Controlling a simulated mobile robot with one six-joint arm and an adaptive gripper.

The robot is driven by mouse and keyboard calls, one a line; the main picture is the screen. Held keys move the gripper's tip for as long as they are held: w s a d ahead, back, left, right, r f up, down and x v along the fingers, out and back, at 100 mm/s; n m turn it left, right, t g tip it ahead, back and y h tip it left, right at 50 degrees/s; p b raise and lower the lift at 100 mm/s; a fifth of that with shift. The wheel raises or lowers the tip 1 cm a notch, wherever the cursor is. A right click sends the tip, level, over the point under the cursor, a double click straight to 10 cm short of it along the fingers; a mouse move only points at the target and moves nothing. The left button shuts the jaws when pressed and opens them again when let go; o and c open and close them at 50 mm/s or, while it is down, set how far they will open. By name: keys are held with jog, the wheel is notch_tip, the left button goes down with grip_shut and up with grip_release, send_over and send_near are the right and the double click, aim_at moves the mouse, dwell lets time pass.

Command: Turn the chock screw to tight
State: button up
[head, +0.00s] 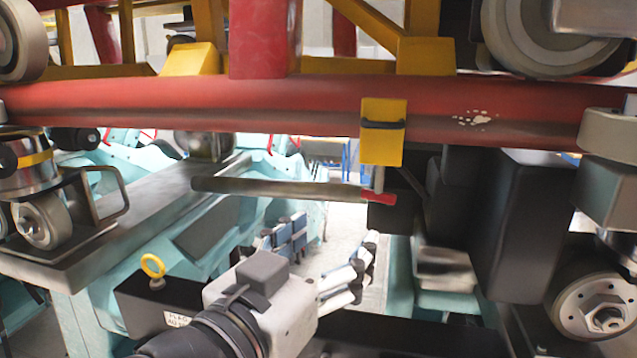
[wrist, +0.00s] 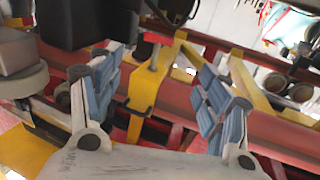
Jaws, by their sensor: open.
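The yellow chock (head: 383,147) clamps around the red rail in the head view. Its thin grey screw (head: 379,180) hangs below it, with a short red handle (head: 379,198) at the lower end. My gripper (head: 336,232) is open and empty, below and left of the handle, apart from it. In the wrist view the chock (wrist: 146,88) and screw (wrist: 158,57) show between the two blue-padded fingers of my gripper (wrist: 157,62), farther off.
The red rail (head: 250,105) crosses above my gripper. A grey bar (head: 270,189) hangs left of the screw, and black boxes (head: 520,225) stand close on its right. Wheels sit at both sides. A yellow ring (head: 153,266) is lower left. Pale floor shows behind my fingers.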

aim_at(377, 197)
jog(key=p+x, duration=0.2)
jog(key=x, duration=1.5)
